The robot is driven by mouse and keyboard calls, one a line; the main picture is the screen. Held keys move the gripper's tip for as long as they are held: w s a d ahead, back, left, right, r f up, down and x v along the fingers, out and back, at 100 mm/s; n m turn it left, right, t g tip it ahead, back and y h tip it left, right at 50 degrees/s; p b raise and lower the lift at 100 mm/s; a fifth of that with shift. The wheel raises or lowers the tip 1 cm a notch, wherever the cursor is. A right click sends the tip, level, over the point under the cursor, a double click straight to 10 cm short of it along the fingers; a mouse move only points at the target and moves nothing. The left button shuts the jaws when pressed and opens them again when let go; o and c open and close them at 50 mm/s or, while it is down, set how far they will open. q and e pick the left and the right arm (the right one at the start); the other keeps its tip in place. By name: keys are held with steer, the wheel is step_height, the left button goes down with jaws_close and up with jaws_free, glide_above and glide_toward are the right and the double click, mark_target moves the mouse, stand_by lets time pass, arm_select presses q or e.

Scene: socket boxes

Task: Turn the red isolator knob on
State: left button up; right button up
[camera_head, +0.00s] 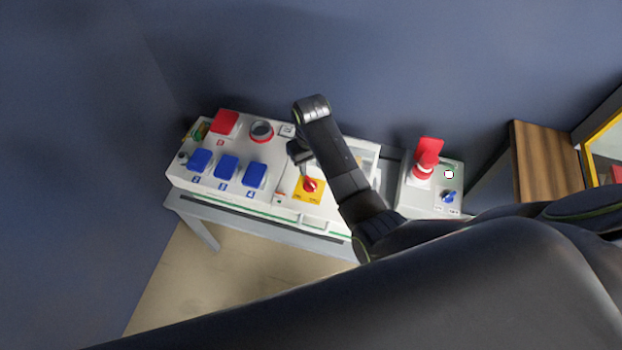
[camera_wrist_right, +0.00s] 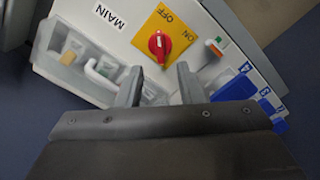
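The red isolator knob (camera_head: 310,185) sits on a yellow plate (camera_head: 306,197) on the white socket box (camera_head: 280,209). In the right wrist view the red knob (camera_wrist_right: 159,44) is on the yellow plate (camera_wrist_right: 166,26) marked ON and OFF, beside a MAIN label. My right gripper (camera_head: 300,157) hangs over the box, just up and left of the knob in the head view. In the right wrist view its two fingers (camera_wrist_right: 158,84) are apart with nothing between them, and the knob shows beyond their tips, not touched. My left gripper is not in view.
Blue covers (camera_head: 227,167) and a red cover (camera_head: 225,122) stand on the left of the box. A clear-lidded compartment (camera_wrist_right: 85,58) is beside the knob plate.

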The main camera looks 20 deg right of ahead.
mark_target(311, 183)
step_height(311, 183, down, 5)
steer(key=shift+s+f, duration=0.1)
steer(key=shift+f, duration=0.05)
step_height(311, 183, down, 2)
steer(key=shift+f+b, duration=0.1)
steer(key=shift+b, duration=0.25)
steer(key=shift+f, duration=0.3)
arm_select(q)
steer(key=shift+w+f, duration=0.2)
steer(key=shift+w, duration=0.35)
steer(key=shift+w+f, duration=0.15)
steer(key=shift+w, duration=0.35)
arm_select(e)
steer(key=shift+f, duration=0.25)
jaws_close()
